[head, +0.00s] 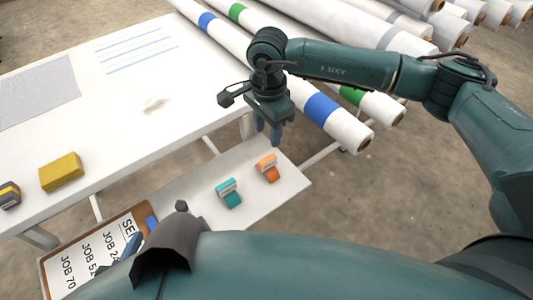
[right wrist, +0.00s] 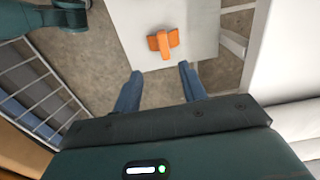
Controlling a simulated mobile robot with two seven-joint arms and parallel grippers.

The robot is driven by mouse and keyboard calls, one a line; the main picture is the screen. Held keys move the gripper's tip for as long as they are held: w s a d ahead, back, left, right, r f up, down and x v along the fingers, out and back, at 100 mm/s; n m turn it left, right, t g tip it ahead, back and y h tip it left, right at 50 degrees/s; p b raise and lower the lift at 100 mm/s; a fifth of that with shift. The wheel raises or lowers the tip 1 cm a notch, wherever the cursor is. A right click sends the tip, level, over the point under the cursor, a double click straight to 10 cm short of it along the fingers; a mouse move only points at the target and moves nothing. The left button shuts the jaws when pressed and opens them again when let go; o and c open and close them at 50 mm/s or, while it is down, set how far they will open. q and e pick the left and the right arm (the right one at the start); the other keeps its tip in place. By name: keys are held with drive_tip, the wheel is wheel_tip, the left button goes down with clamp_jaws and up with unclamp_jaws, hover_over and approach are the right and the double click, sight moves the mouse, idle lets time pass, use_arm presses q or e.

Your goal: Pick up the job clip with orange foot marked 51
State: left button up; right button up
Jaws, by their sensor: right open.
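The job clip with an orange foot (head: 268,168) stands on a small white shelf, near its right end. It also shows in the right wrist view (right wrist: 163,42), beyond my fingertips. Its number cannot be read. A second clip with a teal foot (head: 229,193) stands to its left. My right gripper (head: 268,132) is above and behind the orange clip in the head view, fingers pointing down, open and empty. In the right wrist view my right gripper (right wrist: 160,78) has its two blue fingers apart, with the clip ahead between them.
A white table (head: 120,120) carries a yellow block (head: 61,172) and a grey cloth (head: 38,92). A clipboard (head: 95,255) lists job numbers at the lower left. Rolls with blue and green bands (head: 322,108) lie behind my right gripper. The shelf (head: 262,200) is bare around the clips.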

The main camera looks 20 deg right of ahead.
hover_over(268, 159)
drive_tip(key=f, duration=0.4)
drive_tip(key=s+f, duration=0.1)
drive_tip(key=f, duration=0.2)
drive_tip(key=shift+a, duration=0.2)
drive_tip(key=shift+w+d+f+b, duration=0.1)
drive_tip(key=shift+w+f+b, duration=0.1)
drive_tip(key=shift+f, duration=0.8)
drive_tip(key=shift+w+d+f+b, duration=0.1)
drive_tip(key=shift+w+f, duration=0.1)
drive_tip(key=shift+f, duration=0.75)
drive_tip(key=shift+w+f+b, duration=0.1)
drive_tip(key=shift+w+f, duration=0.1)
drive_tip(key=shift+f, duration=0.8)
drive_tip(key=shift+c, duration=0.3)
clamp_jaws()
